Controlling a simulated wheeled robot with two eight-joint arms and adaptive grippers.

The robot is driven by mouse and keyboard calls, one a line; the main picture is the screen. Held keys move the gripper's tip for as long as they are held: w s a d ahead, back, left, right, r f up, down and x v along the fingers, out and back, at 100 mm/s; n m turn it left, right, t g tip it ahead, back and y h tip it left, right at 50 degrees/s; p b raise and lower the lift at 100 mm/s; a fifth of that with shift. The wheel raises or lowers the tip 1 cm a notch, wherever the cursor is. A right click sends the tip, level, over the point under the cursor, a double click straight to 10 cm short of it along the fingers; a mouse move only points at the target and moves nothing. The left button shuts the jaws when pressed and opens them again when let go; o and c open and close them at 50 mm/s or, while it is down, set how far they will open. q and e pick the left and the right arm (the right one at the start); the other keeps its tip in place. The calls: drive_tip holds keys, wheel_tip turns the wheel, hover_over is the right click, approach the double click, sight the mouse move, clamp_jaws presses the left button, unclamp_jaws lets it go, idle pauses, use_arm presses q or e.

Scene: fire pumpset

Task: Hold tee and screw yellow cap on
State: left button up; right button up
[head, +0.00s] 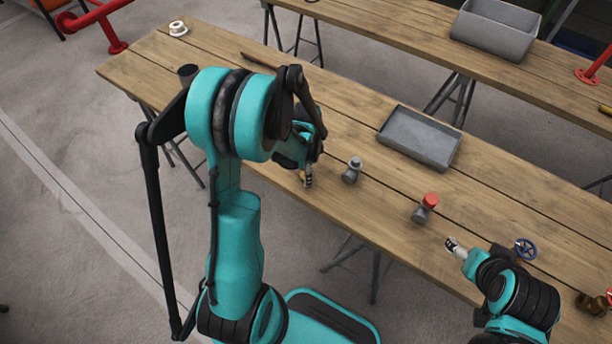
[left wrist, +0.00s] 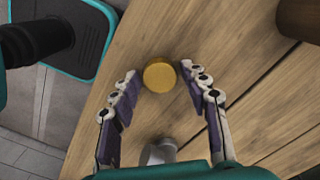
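The yellow cap (left wrist: 160,77) lies on the wooden table, just beyond and between the tips of my left gripper (left wrist: 158,82) in the left wrist view. The fingers are apart and do not visibly hold it. In the head view only a bit of yellow shows by my left gripper (head: 307,178), near the front edge. A grey tee-like fitting (head: 352,170) without a cap stands to its right; a grey part (left wrist: 158,151) also shows between the finger bases. A second grey fitting with a red cap (head: 430,199) stands farther right. My right gripper (head: 455,246) is near the front edge, apart from it.
A grey tray (head: 420,137) lies behind the fittings. A blue handwheel (head: 525,248) is beyond my right gripper. A dark cup (head: 188,73) and a white roll (head: 178,28) stand at the left. The table between the two fittings is clear.

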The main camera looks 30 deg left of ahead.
use_arm(q)
drive_tip(key=c, duration=0.6)
wheel_tip(320, 180, up, 10)
drive_tip(key=p, duration=0.3)
drive_tip(key=shift+p, duration=0.35)
